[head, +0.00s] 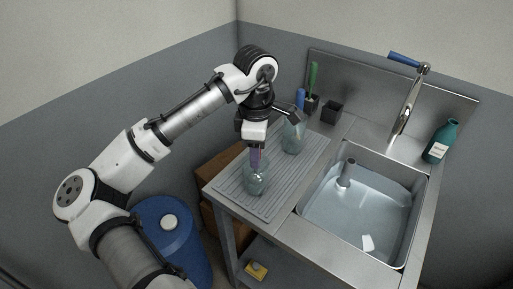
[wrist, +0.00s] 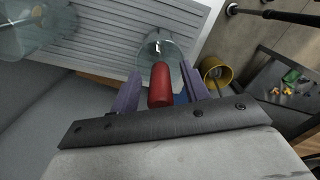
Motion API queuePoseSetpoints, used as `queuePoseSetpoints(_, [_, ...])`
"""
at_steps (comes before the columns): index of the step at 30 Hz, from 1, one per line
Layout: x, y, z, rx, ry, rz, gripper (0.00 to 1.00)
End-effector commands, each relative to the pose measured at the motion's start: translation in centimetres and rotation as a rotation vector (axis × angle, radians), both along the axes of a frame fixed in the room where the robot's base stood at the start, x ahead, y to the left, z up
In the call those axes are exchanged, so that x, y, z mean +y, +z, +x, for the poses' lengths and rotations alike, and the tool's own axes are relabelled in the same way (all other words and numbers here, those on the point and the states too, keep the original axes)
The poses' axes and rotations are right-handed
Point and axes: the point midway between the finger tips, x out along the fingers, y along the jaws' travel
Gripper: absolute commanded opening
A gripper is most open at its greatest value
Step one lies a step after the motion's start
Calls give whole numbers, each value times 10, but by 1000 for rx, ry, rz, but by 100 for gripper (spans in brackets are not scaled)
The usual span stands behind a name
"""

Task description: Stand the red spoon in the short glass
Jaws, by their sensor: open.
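The red spoon shows in the wrist view as a thick red handle (wrist: 160,86) pointing up toward the camera. Its lower end runs into the short glass (wrist: 178,47), where a small shiny shape shows. The short glass (head: 256,184) stands on the ridged drainboard (head: 226,190) in the head view. My gripper (wrist: 159,88) is open, with a purple finger on each side of the red handle and gaps between. In the head view my gripper (head: 256,160) points down just over the short glass and hides the handle.
A second, larger glass (head: 293,137) stands behind on the drainboard. A sink (head: 375,215) with water lies to the right, with a tap (head: 408,100) and a teal bottle (head: 440,142). Dark holders (head: 332,111) stand at the back. A blue barrel (head: 175,245) is at lower left.

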Motion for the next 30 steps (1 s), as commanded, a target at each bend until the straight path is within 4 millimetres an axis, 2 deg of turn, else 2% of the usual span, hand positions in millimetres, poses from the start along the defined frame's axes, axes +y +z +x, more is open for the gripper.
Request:
queuePoseSetpoints(5, [0,2,0,-1,0,0,46])
queuePoseSetpoints(8, [0,11,1,-1,0,1,46])
queuePoseSetpoints(21, [1,102,1,-3,3,4,46])
queuePoseSetpoints(25, [1,121,0,-1,1,3,46])
queuePoseSetpoints(30, [1,135,0,0,0,0,46])
